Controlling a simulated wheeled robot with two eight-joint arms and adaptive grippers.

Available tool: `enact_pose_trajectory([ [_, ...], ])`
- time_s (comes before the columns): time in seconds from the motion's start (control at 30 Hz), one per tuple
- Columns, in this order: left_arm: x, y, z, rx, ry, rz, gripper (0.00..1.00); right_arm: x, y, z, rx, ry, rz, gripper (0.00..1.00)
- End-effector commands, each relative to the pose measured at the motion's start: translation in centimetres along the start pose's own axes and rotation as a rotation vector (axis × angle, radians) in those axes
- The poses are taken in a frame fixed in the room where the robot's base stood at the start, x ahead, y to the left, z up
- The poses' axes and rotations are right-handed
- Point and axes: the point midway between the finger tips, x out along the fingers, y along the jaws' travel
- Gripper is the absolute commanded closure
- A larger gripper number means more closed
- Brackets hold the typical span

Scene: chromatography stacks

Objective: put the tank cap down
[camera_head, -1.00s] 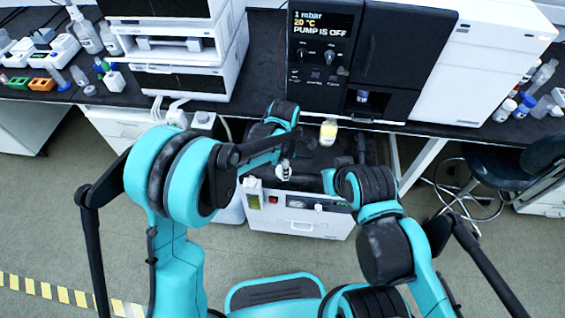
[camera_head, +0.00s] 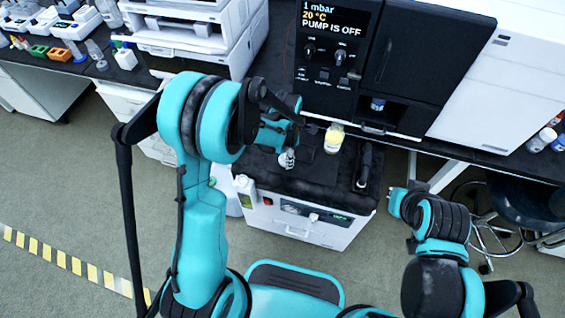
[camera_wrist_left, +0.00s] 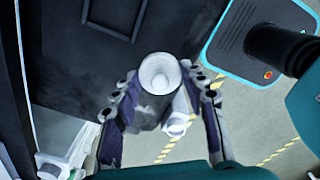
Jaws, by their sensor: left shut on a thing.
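The tank cap (camera_wrist_left: 158,75) is a pale, round-ended piece between the two fingers of my left gripper (camera_wrist_left: 165,112) in the left wrist view. The fingers are shut on its sides. In the head view, my left gripper (camera_head: 287,160) is over the left part of the black-topped cart (camera_head: 275,180), and the cap shows there only as a small grey-white piece. I cannot tell whether the cap touches the cart top. My right arm is folded at the right; its gripper cannot be made out.
A yellowish bottle (camera_head: 334,139) and an upright black object (camera_head: 365,166) stand on the cart, right of my left gripper. A white container (camera_head: 244,190) is at the cart's front left. The instrument (camera_head: 330,60) stands behind on the bench. The cart's front middle top is clear.

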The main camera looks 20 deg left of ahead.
Motion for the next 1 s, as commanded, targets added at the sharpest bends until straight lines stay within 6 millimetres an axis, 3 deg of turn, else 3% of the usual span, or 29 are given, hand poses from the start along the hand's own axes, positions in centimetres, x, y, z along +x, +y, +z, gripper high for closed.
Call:
enact_pose_trajectory([
  [0.2, 1.6, 2.2, -1.2, 0.000, 0.000, 0.000, 0.77, 0.8, 0.0, 0.6, 0.000, 0.000, 0.000, 1.00],
  [0.33, 2.4, 2.3, -1.3, 0.002, 0.000, 0.000, 0.77, 1.2, 0.0, 0.8, 0.000, 0.000, 0.000, 1.00],
  [0.53, 5.5, 2.3, -1.2, 0.002, 0.000, 0.000, 0.77, 2.5, 0.0, 1.8, 0.000, 0.000, 0.000, 1.00],
  [0.93, 6.0, 2.2, -1.2, 0.002, 0.000, 0.000, 0.77, 2.7, 0.0, 1.9, 0.000, 0.000, 0.000, 1.00],
  [0.97, 5.9, 2.2, -1.2, 0.002, 0.000, 0.000, 0.52, 2.7, 0.0, 1.9, 0.000, 0.000, 0.000, 1.00],
  [1.0, 5.8, 2.2, -1.2, 0.002, 0.000, 0.000, 0.42, 2.6, 0.0, 1.9, 0.000, 0.000, 0.000, 1.00],
])
